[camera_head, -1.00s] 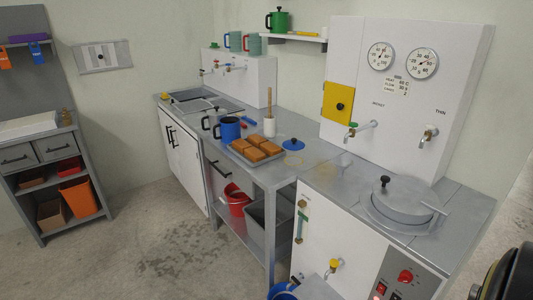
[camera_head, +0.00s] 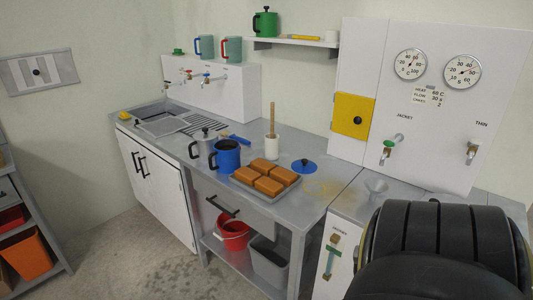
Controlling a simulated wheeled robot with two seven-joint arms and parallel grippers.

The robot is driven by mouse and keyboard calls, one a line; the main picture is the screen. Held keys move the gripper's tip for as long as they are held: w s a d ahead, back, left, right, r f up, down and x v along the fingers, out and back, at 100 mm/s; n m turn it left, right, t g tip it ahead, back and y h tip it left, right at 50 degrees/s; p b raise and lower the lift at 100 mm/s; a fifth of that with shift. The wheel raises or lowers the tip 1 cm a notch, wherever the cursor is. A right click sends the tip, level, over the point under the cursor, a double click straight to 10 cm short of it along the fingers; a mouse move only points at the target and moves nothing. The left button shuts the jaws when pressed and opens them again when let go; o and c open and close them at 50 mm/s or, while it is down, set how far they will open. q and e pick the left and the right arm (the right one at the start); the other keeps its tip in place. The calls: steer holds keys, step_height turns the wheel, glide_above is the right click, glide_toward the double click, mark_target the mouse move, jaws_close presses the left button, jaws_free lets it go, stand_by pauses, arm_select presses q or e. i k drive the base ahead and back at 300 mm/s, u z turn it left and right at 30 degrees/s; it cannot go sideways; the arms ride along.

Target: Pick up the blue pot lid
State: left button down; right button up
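The blue pot lid (camera_head: 304,166) lies on the grey metal counter, just right of and behind a tray of orange-brown blocks. It is a flat blue disc with a small knob on top. Nothing covers it. A dark, ribbed part of my own body fills the lower right of the view. Neither of my grippers shows in the view.
The tray with brown blocks (camera_head: 265,180) sits in front of the lid. A blue pot (camera_head: 225,157) and a grey pot (camera_head: 205,141) stand to its left. A white cylinder with a wooden handle (camera_head: 271,147) stands behind.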

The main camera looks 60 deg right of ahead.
mark_target(303, 165)
steer(key=z, duration=0.4)
steer(key=i, duration=1.75)
steer(key=z, duration=1.8)
steer(key=i, duration=0.7)
steer(key=z, duration=0.6)
